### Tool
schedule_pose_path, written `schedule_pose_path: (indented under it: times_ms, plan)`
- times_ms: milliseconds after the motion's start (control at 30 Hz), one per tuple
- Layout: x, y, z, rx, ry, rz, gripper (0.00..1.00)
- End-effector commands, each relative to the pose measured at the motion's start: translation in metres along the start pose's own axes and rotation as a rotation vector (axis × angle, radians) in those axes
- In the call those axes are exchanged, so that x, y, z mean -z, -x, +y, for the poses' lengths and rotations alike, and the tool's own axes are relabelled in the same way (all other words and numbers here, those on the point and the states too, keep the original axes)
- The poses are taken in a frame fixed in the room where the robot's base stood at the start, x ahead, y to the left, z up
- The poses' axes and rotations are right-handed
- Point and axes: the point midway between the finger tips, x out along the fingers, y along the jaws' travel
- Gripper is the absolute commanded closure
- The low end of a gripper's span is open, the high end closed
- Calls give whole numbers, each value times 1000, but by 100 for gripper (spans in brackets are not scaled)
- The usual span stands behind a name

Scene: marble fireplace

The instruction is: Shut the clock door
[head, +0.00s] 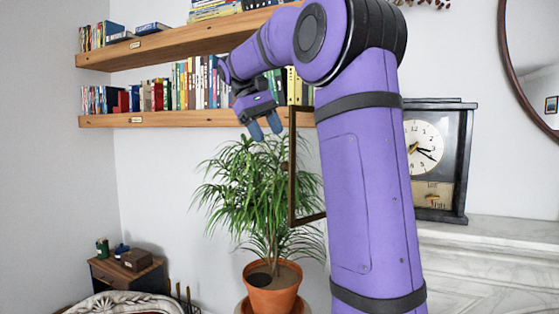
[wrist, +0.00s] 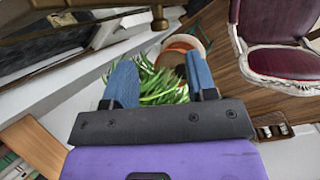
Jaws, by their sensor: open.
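The dark clock (head: 440,150) stands upright on the mantel at right in the head view, its white dial partly hidden by my arm. Its door (head: 291,180), a thin brown frame, stands swung open to the left of the clock; my arm hides its right part and hinge side. A dark bar with a brass knob, apparently the door (wrist: 90,25), crosses the top left of the wrist view. My gripper (head: 266,130) is open and empty, fingers pointing down, just left of the door's upper free edge in the picture. Its two blue fingers (wrist: 161,82) are apart. I cannot tell whether it touches the door.
A potted plant (head: 272,298) stands below my gripper. Wooden shelves with books (head: 190,119) run along the wall behind it. The marble mantel (head: 500,229) lies under the clock, and a round mirror (head: 515,75) hangs at upper right. A red chair (wrist: 280,20) shows in the wrist view.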

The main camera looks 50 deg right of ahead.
Motion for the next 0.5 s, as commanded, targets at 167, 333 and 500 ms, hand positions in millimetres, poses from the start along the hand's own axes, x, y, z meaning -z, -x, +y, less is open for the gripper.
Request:
schedule_pose_path:
  times_ms: [167,333,500]
  plan:
    - [-1,-33,0,1,-1,-2,48]
    - [-1,-61,0,1,-1,-2,48]
    - [0,-78,0,1,-1,-1,48]
